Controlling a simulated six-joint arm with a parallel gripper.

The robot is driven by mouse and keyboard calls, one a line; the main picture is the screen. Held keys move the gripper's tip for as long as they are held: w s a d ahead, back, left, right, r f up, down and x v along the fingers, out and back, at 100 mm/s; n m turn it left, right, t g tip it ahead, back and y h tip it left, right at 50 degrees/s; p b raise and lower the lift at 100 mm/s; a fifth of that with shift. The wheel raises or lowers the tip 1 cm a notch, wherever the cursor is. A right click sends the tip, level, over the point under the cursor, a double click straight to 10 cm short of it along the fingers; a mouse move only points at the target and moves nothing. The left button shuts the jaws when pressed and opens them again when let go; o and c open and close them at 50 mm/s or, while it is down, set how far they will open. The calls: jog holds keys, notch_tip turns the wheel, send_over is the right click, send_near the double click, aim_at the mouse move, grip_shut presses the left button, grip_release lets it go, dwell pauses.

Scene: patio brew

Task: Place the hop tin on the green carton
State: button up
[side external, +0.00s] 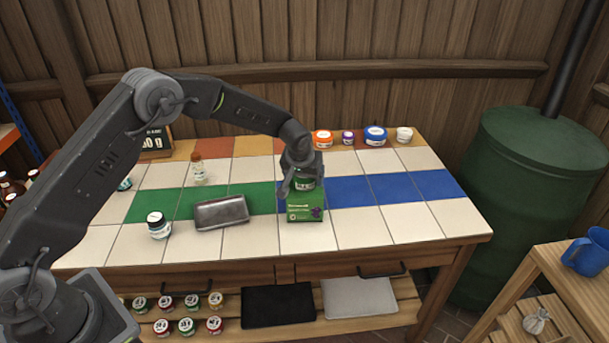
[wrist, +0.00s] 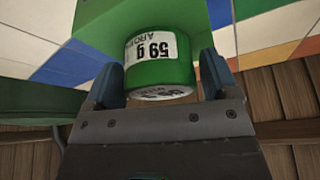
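The hop tin, a small green tin with a white label reading 59 g, is between my fingers in the wrist view (wrist: 160,70). It also shows in the side view (side external: 305,184), directly over the green carton (side external: 305,210). The carton stands on the tiled table and also shows behind the tin in the wrist view (wrist: 95,35). My gripper (side external: 303,182) points down, with a finger close against each side of the tin, and seems shut on it. The tin looks upright. Whether its base touches the carton's top is hard to tell.
A small bottle (side external: 198,169) stands farther back. An orange tin (side external: 323,139) and a blue tin (side external: 375,136) stand at the back edge. The tiles right of the carton are clear.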

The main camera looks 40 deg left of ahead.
jog(key=shift+o, duration=0.9)
jog(key=shift+r, duration=0.25)
jog(key=s+a+f+v, duration=0.1)
jog(key=s+v, duration=0.1)
jog(key=v, duration=0.9)
jog(key=s+a+v, duration=0.1)
jog(key=s+v, duration=0.1)
jog(key=v, duration=0.8)
jog(key=s+r+m+t, duration=0.1)
jog(key=s+r, duration=0.2)
jog(key=s, duration=0.2)
jog(key=s+r+m, duration=0.1)
jog(key=s+r, duration=0.2)
jog(key=s, duration=0.3)
jog(key=s+f+m+h, duration=0.1)
jog(key=s+m, duration=0.1)
jog(key=s, duration=1.5)
jog(key=shift+s+d+t+h, duration=0.2)
jog(key=shift+s+t+h, duration=0.1)
